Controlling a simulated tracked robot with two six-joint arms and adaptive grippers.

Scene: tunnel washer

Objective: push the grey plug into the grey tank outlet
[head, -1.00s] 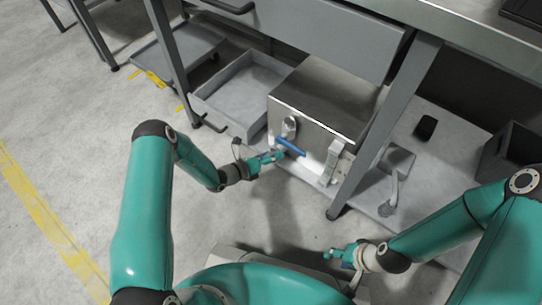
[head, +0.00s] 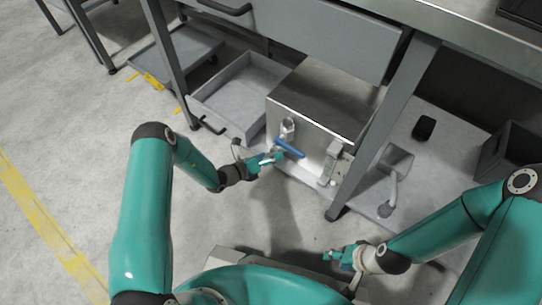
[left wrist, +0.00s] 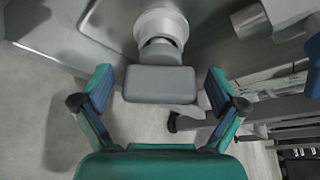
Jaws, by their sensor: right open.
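The steel tank (head: 320,105) stands under the bench, with a round silver fitting (head: 288,126) and a blue bar handle (head: 291,148) on its front. My left gripper (head: 277,158) is close to the tank front, by the blue handle. In the left wrist view, my left gripper (left wrist: 160,95) is open. A grey rounded block (left wrist: 160,84), which looks like the plug's grip, lies between its fingers with a gap on each side. A pale round outlet (left wrist: 161,24) is right behind the block; I cannot tell how far they are joined. My right gripper (head: 338,254) is open and empty, low in front.
A bench leg (head: 385,130) stands right of the tank front. An empty grey tray (head: 240,90) is left of the tank. A grey pipe fitting (head: 391,190) is on the right and a dark crate (head: 512,155) farther right. Floor on the left is clear.

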